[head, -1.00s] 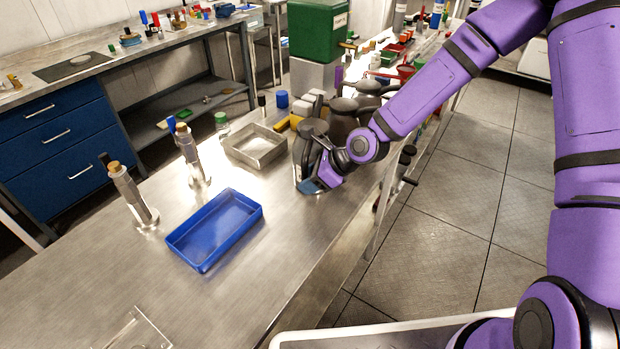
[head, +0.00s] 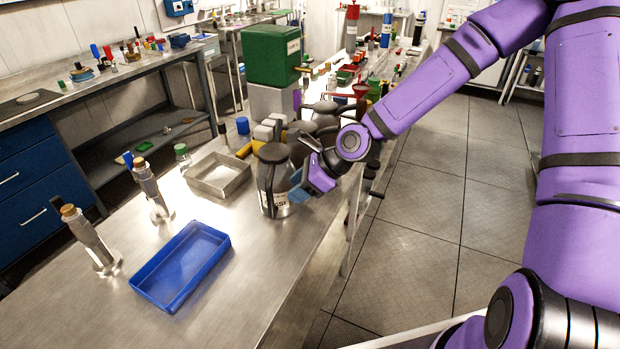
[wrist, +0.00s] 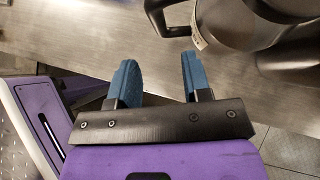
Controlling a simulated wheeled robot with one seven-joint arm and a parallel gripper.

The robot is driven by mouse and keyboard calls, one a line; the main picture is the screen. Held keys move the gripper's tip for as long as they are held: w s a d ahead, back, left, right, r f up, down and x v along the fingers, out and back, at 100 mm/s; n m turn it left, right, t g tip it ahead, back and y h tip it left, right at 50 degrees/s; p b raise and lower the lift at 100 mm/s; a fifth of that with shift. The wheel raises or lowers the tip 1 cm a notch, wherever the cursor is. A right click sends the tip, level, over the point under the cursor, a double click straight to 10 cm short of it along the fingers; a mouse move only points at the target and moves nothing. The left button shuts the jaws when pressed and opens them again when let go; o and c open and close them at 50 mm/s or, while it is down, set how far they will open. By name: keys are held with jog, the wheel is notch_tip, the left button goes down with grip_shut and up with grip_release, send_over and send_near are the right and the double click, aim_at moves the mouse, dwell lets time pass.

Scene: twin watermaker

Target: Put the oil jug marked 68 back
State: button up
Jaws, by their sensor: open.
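A dark-topped metal jug (head: 274,180) stands upright at the front of a group of jugs on the metal bench. Its label is partly visible but too small to read surely. My gripper (head: 298,192) is just right of this jug in the head view, low over the bench edge, open with blue fingers. In the wrist view my gripper (wrist: 157,78) has nothing between its fingers, only bench surface beyond. A dark jug with a handle and pale label (wrist: 198,38) shows at the upper right of the wrist view, apart from the fingers; its number is unreadable.
More dark-lidded jugs (head: 325,122) stand close behind. A metal tray (head: 218,176) is left of the front jug, and a blue tray (head: 180,266) lies nearer. Two upright metal tools (head: 90,240) stand at the left. A green box (head: 272,55) is behind. The near bench is mostly clear.

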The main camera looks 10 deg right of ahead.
jog(key=shift+v, duration=1.9)
jog(key=s+d+r+n+h, duration=0.3)
jog(key=d+n+h, duration=0.1)
jog(key=d+n, duration=0.1)
jog(key=s+d+r+n+h, duration=0.2)
jog(key=d+r+n+h, duration=0.15)
jog(key=d+n, duration=0.2)
jog(key=s+d+r+n+t, duration=0.1)
jog(key=s+d+r+n, duration=0.1)
jog(key=s+r, duration=0.4)
jog(key=s+d+r+n, duration=0.3)
jog(key=s+r+n, duration=0.2)
jog(key=s+r, duration=0.1)
jog(key=s+d+r+n+t+h, duration=0.1)
jog(key=s+d+r+n, duration=0.1)
jog(key=s+r, duration=0.4)
jog(key=shift+s+d+r+n+t, duration=0.35)
jog(key=shift+r+n, duration=0.3)
jog(key=shift+n, duration=0.2)
